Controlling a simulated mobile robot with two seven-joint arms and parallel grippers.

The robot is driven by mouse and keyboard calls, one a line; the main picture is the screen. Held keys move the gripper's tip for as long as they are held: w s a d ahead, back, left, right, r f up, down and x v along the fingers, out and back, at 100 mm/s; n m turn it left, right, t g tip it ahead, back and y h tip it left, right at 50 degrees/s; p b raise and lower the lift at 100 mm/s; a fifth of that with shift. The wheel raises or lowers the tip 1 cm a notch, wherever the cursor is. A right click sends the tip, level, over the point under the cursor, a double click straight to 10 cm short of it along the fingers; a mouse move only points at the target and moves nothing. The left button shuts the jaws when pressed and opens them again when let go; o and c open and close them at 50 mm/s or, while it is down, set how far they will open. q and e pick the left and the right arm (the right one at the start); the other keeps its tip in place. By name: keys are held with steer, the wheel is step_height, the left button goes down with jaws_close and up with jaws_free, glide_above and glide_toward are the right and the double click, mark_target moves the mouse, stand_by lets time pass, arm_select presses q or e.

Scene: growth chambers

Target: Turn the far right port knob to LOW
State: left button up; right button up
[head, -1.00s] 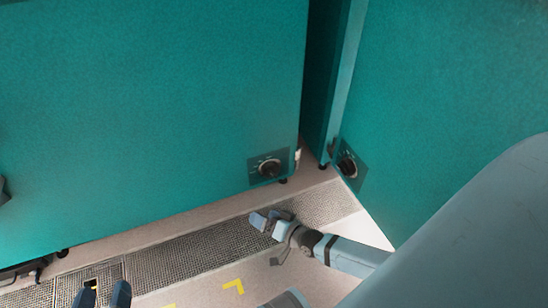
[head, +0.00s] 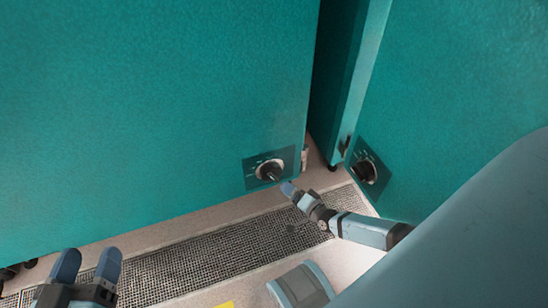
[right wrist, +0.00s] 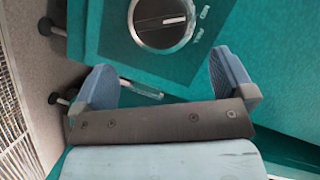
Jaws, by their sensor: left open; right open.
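A dark round knob (head: 269,171) sits on a plate low on the left teal cabinet, near its right edge. In the right wrist view the knob (right wrist: 162,24) has a grey ring, a white pointer line and small labels to the right; LOW is not legible. A second knob (head: 365,172) sits on the angled right cabinet. My left gripper (head: 88,262) is open and empty at the lower left.
The teal left cabinet (head: 150,110) and right cabinet (head: 455,90) stand close, with a narrow dark gap between them. A metal floor grating (head: 215,250) runs along the front of the left cabinet. Cabinet feet show below.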

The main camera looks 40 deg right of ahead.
mark_target(276, 180)
steer(key=b+x, duration=0.2)
steer(key=x, duration=0.2)
steer(key=b+x, duration=0.2)
steer(key=x, duration=0.3)
steer(key=shift+w+f, duration=0.25)
steer(key=shift+w, duration=0.05)
steer(key=shift+w+a, duration=0.1)
steer(key=shift+w, duration=0.4)
arm_select(q)
steer(key=m, duration=0.1)
steer(key=w+a+m+t, duration=0.1)
steer(key=w+m+h, duration=0.1)
steer(key=shift+w+a+r, duration=0.1)
steer(key=shift+a+r, duration=0.05)
steer(key=shift+r, duration=0.1)
